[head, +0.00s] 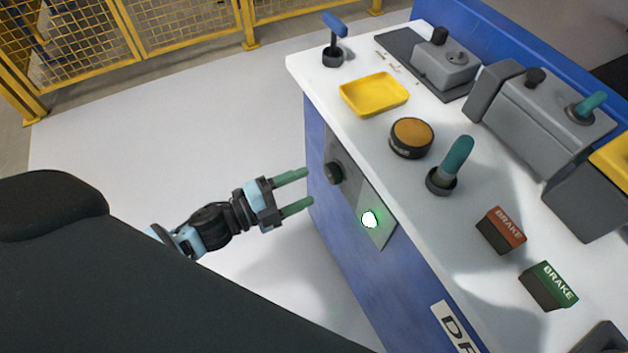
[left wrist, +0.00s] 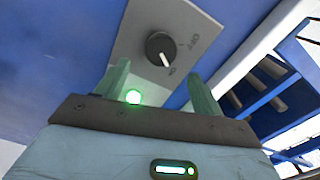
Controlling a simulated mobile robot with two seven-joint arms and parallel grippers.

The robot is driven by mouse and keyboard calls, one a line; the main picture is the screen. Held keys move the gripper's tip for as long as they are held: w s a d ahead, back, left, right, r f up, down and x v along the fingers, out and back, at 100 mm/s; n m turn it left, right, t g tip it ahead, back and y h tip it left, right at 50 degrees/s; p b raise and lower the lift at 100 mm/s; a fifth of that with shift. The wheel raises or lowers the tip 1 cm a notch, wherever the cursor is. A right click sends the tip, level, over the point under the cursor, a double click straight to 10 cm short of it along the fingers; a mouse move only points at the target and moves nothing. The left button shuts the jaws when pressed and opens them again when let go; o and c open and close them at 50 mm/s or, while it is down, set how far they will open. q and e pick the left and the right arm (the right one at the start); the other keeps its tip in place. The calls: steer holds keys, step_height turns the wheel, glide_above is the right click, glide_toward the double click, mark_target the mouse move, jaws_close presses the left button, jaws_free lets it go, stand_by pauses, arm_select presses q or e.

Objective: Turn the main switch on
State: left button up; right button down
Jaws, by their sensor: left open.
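The main switch is a round black knob (head: 333,172) on a grey plate (head: 378,232) on the blue front of the desk. The left wrist view shows the knob (left wrist: 162,47) with its white mark pointing down and slightly right, toward small lettering that seems to read ON. Other lettering, apparently OFF, is to its right. A green lamp (head: 370,219) on the plate is lit; it also shows in the left wrist view (left wrist: 132,97). My left gripper (head: 307,187) is open and empty, its green fingers pointing at the plate, apart from the knob. My right gripper is out of view.
The white desktop carries a yellow tray (head: 374,94), an orange button (head: 411,136), a teal lever (head: 450,165), and red (head: 502,229) and green (head: 550,285) brake buttons. A yellow fence (head: 185,35) stands behind. The floor left of the desk is clear.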

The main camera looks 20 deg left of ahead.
arm_select(q)
steer(key=shift+v, duration=1.2)
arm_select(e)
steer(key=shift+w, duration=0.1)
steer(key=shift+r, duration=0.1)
arm_select(q)
steer(key=s+r+n+g+y+p, duration=0.1)
steer(key=s+r+n+y+p, duration=0.1)
steer(key=s+n+p, duration=0.4)
steer(key=s+r+n+g+y+p, duration=0.2)
steer(key=s+n+p, duration=0.5)
steer(key=s, duration=0.6)
steer(key=s+r+n+g+y+p, duration=0.2)
steer(key=s+r+n+y+p, duration=0.2)
steer(key=s+n+p, duration=0.3)
steer(key=s+y+p, duration=0.1)
steer(key=s+p, duration=0.1)
steer(key=shift+s+d+p, duration=0.3)
steer(key=shift+s+p, duration=0.05)
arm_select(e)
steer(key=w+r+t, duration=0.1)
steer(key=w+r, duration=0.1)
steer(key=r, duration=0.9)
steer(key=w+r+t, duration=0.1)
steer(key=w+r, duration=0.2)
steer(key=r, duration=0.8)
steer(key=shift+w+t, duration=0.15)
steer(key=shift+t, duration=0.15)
arm_select(q)
steer(key=shift+r, duration=0.1)
